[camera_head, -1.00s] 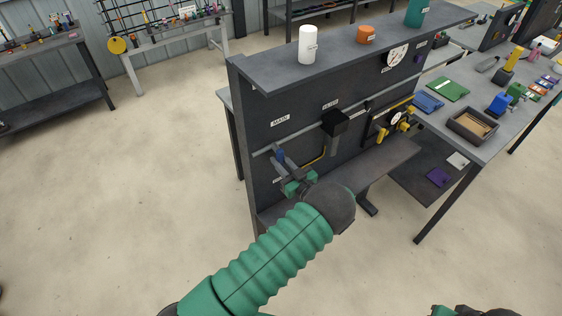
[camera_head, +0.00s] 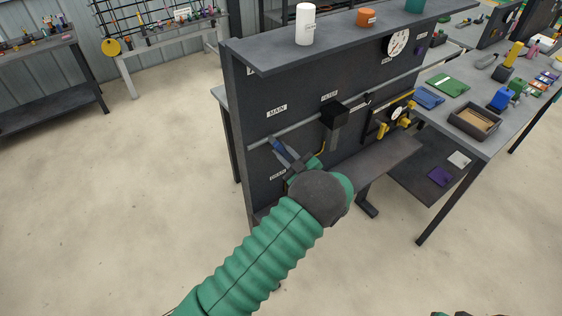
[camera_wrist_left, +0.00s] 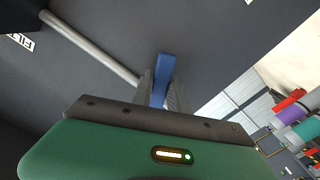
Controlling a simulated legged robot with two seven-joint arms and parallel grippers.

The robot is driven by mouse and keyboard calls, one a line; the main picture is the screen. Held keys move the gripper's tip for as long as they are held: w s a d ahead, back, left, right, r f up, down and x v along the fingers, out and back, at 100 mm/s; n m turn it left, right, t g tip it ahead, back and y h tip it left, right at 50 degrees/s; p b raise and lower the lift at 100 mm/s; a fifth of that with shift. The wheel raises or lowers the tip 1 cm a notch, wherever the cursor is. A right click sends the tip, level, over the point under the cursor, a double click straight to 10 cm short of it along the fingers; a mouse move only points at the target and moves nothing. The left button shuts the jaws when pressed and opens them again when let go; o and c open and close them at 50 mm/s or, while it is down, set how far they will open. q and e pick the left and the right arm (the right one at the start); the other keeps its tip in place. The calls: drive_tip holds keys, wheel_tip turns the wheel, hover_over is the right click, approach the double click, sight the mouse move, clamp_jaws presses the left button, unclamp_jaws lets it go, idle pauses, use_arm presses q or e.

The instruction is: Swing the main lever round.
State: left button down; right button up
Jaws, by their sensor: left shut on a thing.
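The main lever has a blue handle (camera_head: 278,146) below the MAIN label (camera_head: 276,111) on the dark panel. The handle slants down to the right in the head view. My left gripper (camera_head: 287,157) is shut on it. In the left wrist view, the blue handle (camera_wrist_left: 163,80) stands between the two grey fingers of the left gripper (camera_wrist_left: 163,92). The lever's pivot is hard to make out. A small dark and green part of my right arm shows at the bottom edge; its fingers cannot be made out.
A grey pipe (camera_head: 306,125) runs across the panel (camera_head: 257,90). A black box with a hanging handle (camera_head: 334,115) and a yellow-handled valve assembly (camera_head: 397,114) sit to the right. A shelf (camera_head: 372,165) juts out below. The floor at left is clear.

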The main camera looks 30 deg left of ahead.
use_arm(q)
drive_tip(key=r+n+b, duration=0.1)
drive_tip(key=n+b, duration=0.2)
drive_tip(key=b, duration=0.1)
drive_tip(key=w+n+b, duration=0.1)
drive_tip(key=n+b, duration=0.3)
drive_tip(key=b, duration=0.1)
drive_tip(key=w+r+n+b, duration=0.1)
drive_tip(key=n+b, duration=0.2)
drive_tip(key=b, duration=0.2)
drive_tip(key=shift+d+r+n, duration=0.3)
drive_tip(key=shift+d+r, duration=0.05)
drive_tip(key=shift+r+n+b, duration=0.4)
drive_tip(key=shift+n+b, duration=0.3)
drive_tip(key=shift+b, duration=0.3)
drive_tip(key=shift+r+n+b, duration=0.2)
drive_tip(key=shift+n+b, duration=0.1)
drive_tip(key=c, duration=1.5)
unclamp_jaws()
drive_tip(key=shift+w, duration=0.1)
drive_tip(key=shift+c, duration=0.2)
drive_tip(key=shift+o, duration=1.3)
drive_tip(key=shift+w+a+f, duration=0.1)
drive_tip(key=shift+f, duration=0.05)
